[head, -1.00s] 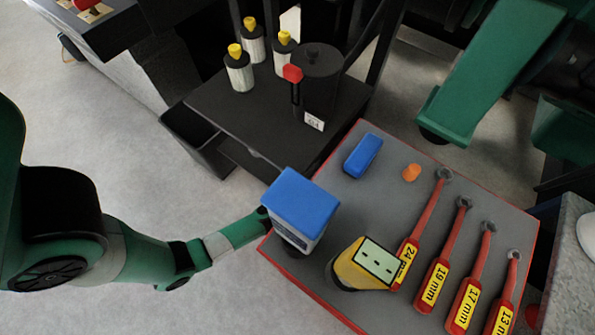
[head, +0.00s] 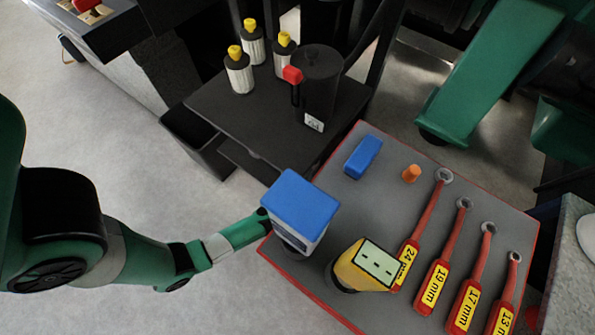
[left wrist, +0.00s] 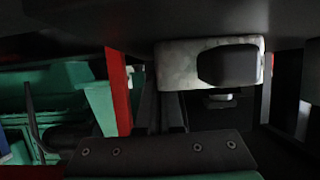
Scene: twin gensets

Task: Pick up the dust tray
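I cannot identify the dust tray for certain. A dark open-topped bin (head: 205,158) beside the black platform, left of the grey tool table, could be it. My left arm reaches in from the left. Its dark end, at the left gripper (head: 264,214), is by a blue-topped, white-sided box (head: 302,200) at the table's left edge. The box hides part of that end, and the fingers do not show clearly. The left wrist view is dark, with a pale mottled block (left wrist: 172,66) and a dark piece in front of it. My right gripper is not in view.
The grey, red-edged table (head: 400,150) holds a blue block (head: 363,157), an orange piece (head: 411,173), a yellow device (head: 366,267) and several red-handled wrenches. The black platform (head: 250,125) carries yellow-topped bottles and a black canister (head: 318,85). Pale floor at left is clear.

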